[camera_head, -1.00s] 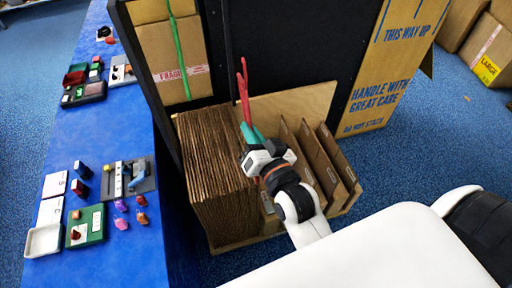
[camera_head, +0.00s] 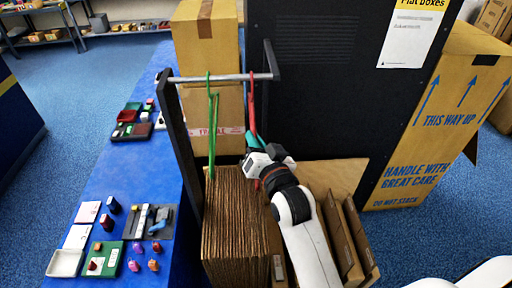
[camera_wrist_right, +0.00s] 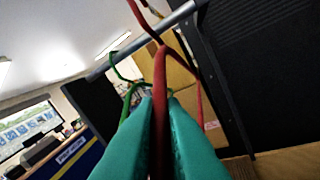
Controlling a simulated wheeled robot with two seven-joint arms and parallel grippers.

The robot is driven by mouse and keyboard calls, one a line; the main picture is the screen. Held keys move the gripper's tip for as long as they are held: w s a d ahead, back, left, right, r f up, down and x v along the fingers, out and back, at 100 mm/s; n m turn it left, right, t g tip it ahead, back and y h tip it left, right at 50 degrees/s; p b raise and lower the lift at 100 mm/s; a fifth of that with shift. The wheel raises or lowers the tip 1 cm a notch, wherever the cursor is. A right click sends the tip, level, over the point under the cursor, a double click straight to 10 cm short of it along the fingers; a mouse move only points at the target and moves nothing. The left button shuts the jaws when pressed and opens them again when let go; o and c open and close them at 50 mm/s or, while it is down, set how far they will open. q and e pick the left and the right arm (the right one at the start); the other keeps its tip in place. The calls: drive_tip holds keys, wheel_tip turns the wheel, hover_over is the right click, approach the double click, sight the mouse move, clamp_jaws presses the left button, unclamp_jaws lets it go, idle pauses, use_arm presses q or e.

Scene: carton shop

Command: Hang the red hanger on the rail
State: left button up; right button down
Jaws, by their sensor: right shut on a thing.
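The red hanger (camera_head: 252,104) is upright, its hook end level with the rail (camera_head: 225,78) near the rail's right end. My right gripper (camera_head: 254,139) is shut on the red hanger below the rail. In the right wrist view the red hanger (camera_wrist_right: 160,85) runs up between the teal fingers (camera_wrist_right: 160,125), and its hook overlaps the rail (camera_wrist_right: 178,17). I cannot tell whether the hook rests on the rail. A green hanger (camera_head: 212,125) hangs on the rail to the left. My left gripper is not in view.
Dark posts (camera_head: 181,135) carry the rail. Brown flat cartons (camera_head: 235,220) stand below it, and a black panel (camera_head: 320,100) stands behind on the right. A blue table (camera_head: 150,175) with small items is on the left.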

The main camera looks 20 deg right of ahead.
sight(254, 124)
drive_tip(key=shift+w+d, duration=0.25)
drive_tip(key=shift+w, duration=0.3)
drive_tip(key=shift+w+d, duration=0.2)
drive_tip(key=shift+w, duration=0.3)
drive_tip(key=shift+w+d+b, duration=0.25)
drive_tip(key=shift+w+b, duration=0.3)
drive_tip(key=shift+w, duration=0.45)
drive_tip(key=shift+w+d+b, duration=0.25)
drive_tip(key=shift+w+b, duration=0.25)
drive_tip(key=shift+w, duration=0.45)
drive_tip(key=shift+f+b, duration=0.65)
drive_tip(key=shift+f, duration=0.55)
